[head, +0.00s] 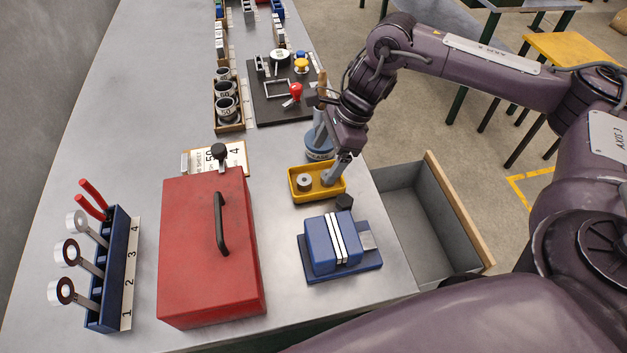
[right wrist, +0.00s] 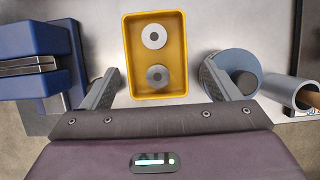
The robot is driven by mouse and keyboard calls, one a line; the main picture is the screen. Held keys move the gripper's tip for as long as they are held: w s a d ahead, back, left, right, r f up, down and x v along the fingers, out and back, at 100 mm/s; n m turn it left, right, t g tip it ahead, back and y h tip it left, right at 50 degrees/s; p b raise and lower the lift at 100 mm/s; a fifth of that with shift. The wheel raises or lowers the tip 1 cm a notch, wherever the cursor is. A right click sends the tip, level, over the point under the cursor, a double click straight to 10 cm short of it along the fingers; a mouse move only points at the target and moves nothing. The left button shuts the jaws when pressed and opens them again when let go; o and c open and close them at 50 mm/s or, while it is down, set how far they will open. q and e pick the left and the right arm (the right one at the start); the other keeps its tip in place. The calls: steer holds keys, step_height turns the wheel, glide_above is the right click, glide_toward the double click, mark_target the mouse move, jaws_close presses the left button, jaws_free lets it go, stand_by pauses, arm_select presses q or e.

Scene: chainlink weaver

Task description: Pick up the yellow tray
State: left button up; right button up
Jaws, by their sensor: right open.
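The yellow tray (head: 296,192) sits on the grey workbench near its right edge, between the blue vise and a round blue-grey container. It holds two round grey pieces with centre holes, seen clearly in the right wrist view, where the tray (right wrist: 128,75) is ahead of the fingers. My right gripper (head: 333,172) is over the tray's right end in the head view. In the right wrist view my right gripper (right wrist: 172,88) is open, with its fingers apart on either side of the tray's near end. My left gripper is not in view.
The blue vise (head: 322,252) stands just in front of the tray. The round container (head: 318,152) stands close behind it. A red toolbox (head: 195,270) is at left. An open drawer (head: 415,215) juts out at right. Some bench is clear between toolbox and tray.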

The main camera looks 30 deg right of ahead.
mark_target(312, 184)
steer(key=shift+s+a+f+p, duration=0.15)
steer(key=shift+f+p, duration=0.1)
steer(key=shift+f, duration=0.1)
steer(key=shift+s+a+f+p, duration=0.1)
steer(key=shift+a+f+p, duration=0.1)
steer(key=shift+f, duration=0.15)
steer(key=p+x, duration=0.1)
steer(key=x, duration=0.2)
steer(key=shift+f, duration=0.4)
steer(key=shift+w+f, duration=0.1)
steer(key=shift+f, duration=0.25)
steer(key=shift+c, duration=0.4)
steer(key=shift+r, duration=0.1)
steer(key=c, duration=0.6)
steer(key=shift+o, duration=0.2)
steer(key=shift+r, duration=0.1)
